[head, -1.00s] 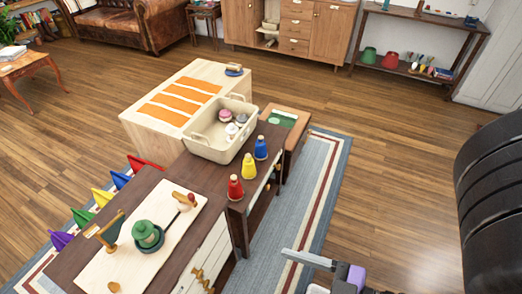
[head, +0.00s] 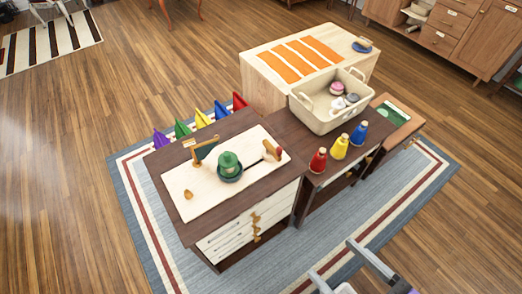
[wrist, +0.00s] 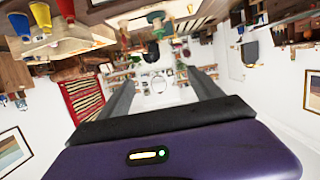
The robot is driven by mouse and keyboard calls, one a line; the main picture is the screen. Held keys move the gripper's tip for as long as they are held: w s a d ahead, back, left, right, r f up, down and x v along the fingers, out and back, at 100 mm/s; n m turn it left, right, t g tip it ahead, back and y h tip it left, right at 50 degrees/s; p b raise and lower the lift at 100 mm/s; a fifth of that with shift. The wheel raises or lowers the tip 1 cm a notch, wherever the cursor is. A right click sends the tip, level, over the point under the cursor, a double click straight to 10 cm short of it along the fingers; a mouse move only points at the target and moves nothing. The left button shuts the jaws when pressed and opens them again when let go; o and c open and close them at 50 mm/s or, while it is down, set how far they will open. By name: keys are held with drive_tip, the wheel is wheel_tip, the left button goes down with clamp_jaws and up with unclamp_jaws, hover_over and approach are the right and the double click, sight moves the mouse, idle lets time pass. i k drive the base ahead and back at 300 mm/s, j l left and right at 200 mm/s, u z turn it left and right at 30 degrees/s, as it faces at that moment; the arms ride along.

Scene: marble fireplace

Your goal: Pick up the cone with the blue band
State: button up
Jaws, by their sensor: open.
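Three small cone-shaped pieces with pale tops stand in a row on the front edge of the dark wood cabinet in the head view. The blue one (head: 358,134) is at the right, the yellow one (head: 340,147) in the middle and the red one (head: 318,161) at the left. In the wrist view, which appears upside down, the blue piece (wrist: 20,24) is at the upper left. I cannot make out a separate band on it. My gripper (head: 337,262) is open and empty in front of the cabinet, apart from the pieces; its fingers also show in the wrist view (wrist: 163,82).
A cream basket (head: 310,112) with several items stands behind the pieces. A pale board (head: 190,190) holding a green lidded piece (head: 229,163) lies on the cabinet's left part. Several coloured pennant-like shapes (head: 202,119) line its far left edge. Floor and rug are clear in front.

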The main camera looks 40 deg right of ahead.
sight(357, 139)
drive_tip(key=i+l+z, duration=0.65)
drive_tip(key=i, duration=0.2)
drive_tip(key=j, duration=0.1)
